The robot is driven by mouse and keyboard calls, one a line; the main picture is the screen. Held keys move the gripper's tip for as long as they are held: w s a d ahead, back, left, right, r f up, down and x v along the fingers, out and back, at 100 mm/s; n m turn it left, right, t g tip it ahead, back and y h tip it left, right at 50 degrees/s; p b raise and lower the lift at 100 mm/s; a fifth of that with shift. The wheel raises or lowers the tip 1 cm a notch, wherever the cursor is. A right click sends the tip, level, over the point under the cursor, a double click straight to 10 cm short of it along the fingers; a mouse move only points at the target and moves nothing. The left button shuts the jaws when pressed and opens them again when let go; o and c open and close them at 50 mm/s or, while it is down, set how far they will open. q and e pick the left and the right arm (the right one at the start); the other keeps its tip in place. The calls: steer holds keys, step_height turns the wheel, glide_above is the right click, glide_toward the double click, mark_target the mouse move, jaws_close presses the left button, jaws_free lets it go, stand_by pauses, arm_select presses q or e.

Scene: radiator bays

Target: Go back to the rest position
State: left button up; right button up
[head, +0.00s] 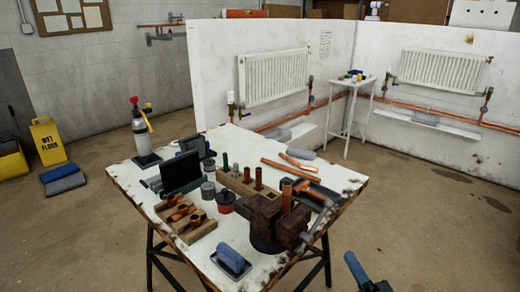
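My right gripper (362,274) shows only in part at the bottom edge of the head view, right of the workbench. My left gripper is not in view. The white workbench (130,182) stands in front of me on dark trestle legs.
Radiators (274,76) (441,70) hang on the white partitions behind. A small white stand (341,112) is in the corner. The right floor is clear.

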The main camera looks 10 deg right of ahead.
arm_select(q)
steer(key=p, duration=0.2)
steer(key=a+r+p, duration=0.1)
steer(key=p, duration=0.2)
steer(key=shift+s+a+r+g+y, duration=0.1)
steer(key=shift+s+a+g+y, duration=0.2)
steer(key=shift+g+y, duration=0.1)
arm_select(e)
steer(key=s+a+f+n+g+h, duration=0.1)
steer(key=s+a+f+n+g, duration=0.2)
steer(key=s+a+n+g, duration=0.2)
steer(key=s+a+f+n+g+h, duration=0.1)
steer(key=s+a+f+n+g, duration=0.3)
steer(key=s+a, duration=0.5)
steer(key=s+n+g, duration=0.1)
steer(key=n+g, duration=0.1)
steer(key=n, duration=0.1)
steer(key=shift+s+a+n+h, duration=0.2)
steer(key=shift+n+h, duration=0.1)
steer(key=shift+h, duration=0.1)
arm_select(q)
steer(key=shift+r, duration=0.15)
